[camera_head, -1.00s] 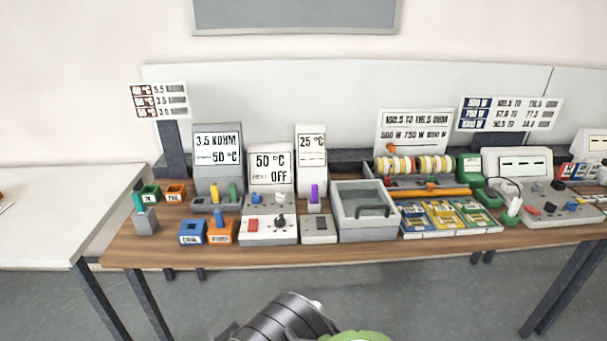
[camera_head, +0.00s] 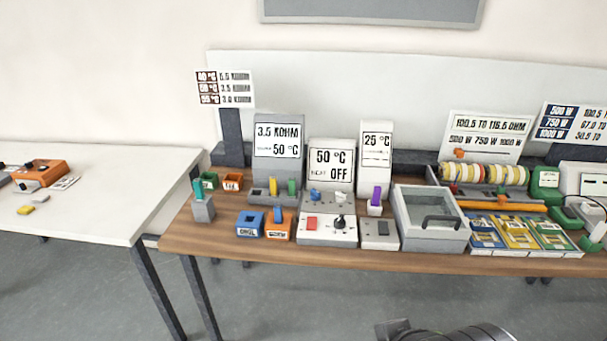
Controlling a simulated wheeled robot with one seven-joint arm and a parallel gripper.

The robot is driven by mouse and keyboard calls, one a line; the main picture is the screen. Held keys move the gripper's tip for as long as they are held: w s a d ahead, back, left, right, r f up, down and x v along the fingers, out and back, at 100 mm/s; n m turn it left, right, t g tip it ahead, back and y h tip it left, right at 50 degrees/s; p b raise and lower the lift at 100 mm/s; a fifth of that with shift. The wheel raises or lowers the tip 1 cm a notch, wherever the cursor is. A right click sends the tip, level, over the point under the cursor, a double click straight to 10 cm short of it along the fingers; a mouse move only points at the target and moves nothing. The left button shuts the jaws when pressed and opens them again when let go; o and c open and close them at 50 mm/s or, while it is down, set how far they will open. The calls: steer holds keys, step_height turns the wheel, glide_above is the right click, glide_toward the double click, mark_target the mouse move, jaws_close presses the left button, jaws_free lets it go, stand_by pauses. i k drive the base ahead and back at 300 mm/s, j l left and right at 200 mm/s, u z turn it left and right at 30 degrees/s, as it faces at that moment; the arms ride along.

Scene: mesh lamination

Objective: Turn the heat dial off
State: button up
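The heat dial looks to be the dark knob (camera_head: 340,222) on the white control box (camera_head: 328,239), beside a red switch (camera_head: 311,223). Its exact setting is too small to read. The display (camera_head: 331,165) behind the box reads "50 °C" and "NEXT OFF". My gripper is out of view; only a grey part of my arm shows at the bottom edge, right of centre, well short of the table.
The wooden table (camera_head: 300,256) carries a grey lidded tray (camera_head: 446,240), a small grey switch box (camera_head: 380,243), and blue and orange bins (camera_head: 250,223) around the control box. A white table (camera_head: 90,200) stands at left. Open floor lies in front.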

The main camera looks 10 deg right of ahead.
mark_target(339, 223)
steer(key=i+u, duration=0.3)
steer(key=i, duration=0.15)
steer(key=i+l+u, duration=0.3)
steer(key=i, duration=0.15)
steer(key=j, duration=0.1)
